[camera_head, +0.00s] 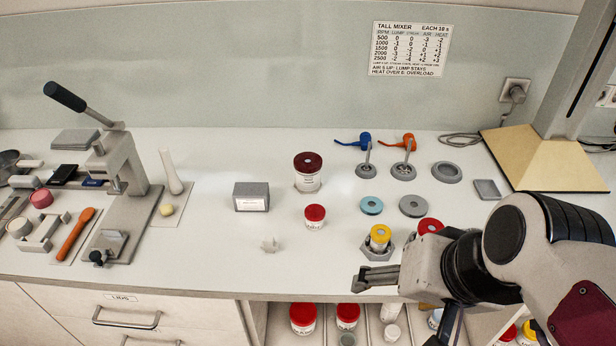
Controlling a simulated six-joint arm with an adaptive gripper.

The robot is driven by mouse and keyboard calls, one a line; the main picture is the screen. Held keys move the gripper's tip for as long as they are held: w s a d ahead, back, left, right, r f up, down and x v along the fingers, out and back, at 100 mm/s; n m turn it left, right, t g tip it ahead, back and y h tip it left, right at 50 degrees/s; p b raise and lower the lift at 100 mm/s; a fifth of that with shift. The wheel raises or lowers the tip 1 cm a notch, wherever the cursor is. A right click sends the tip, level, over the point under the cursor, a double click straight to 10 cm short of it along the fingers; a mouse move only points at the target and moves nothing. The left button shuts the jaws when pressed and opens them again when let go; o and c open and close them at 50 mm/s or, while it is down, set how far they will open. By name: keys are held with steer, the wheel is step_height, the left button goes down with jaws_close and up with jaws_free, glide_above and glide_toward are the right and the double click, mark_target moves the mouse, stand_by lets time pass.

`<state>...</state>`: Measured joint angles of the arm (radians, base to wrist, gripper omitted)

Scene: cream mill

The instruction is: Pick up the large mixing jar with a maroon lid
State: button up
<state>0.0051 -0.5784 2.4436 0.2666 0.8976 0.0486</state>
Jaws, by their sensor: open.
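The large mixing jar with a maroon lid (308,182) stands upright on the white worktop, near the middle and toward the back. It has a white body with a label, and nothing hides it. My gripper (362,280) is open and empty above the front edge of the worktop. It is in front of the jar and to its right, well apart from it, with its fingers pointing left.
A smaller red-lidded jar (315,217) stands just in front of the maroon-lidded jar. A grey box (251,197) is to the left. A yellow-lidded jar (380,236) sits in a hexagonal holder near my gripper. A lever press (117,170) stands at left.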

steer(key=w+a+m+g+y, duration=0.1)
steer(key=w+a+m+y, duration=0.45)
steer(key=w+a, duration=0.4)
steer(key=m+t+y, duration=0.3)
steer(key=m+t, duration=0.1)
steer(key=m, duration=1)
glide_above(317, 181)
steer(key=s+a, duration=0.2)
steer(key=s, duration=0.9)
steer(key=f, duration=0.6)
steer(key=shift+d+f, duration=0.2)
steer(key=shift+f, duration=0.2)
steer(key=w+d+f+m+t, duration=0.1)
steer(key=w+f+m, duration=0.1)
steer(key=w+d+f+m+h, duration=0.1)
steer(key=w+f, duration=0.1)
steer(key=w, duration=0.1)
steer(key=w+d+f+m+t+h, duration=0.1)
steer(key=w+f+m, duration=0.1)
steer(key=f, duration=0.1)
steer(key=shift+w+d+m+t, duration=0.15)
steer(key=shift+d+m+t, duration=0.1)
steer(key=shift+m+t, duration=0.1)
steer(key=shift+w+d+f+m, duration=0.25)
steer(key=shift+w+f+m, duration=0.1)
steer(key=shift+f, duration=0.1)
steer(key=shift+x, duration=1.3)
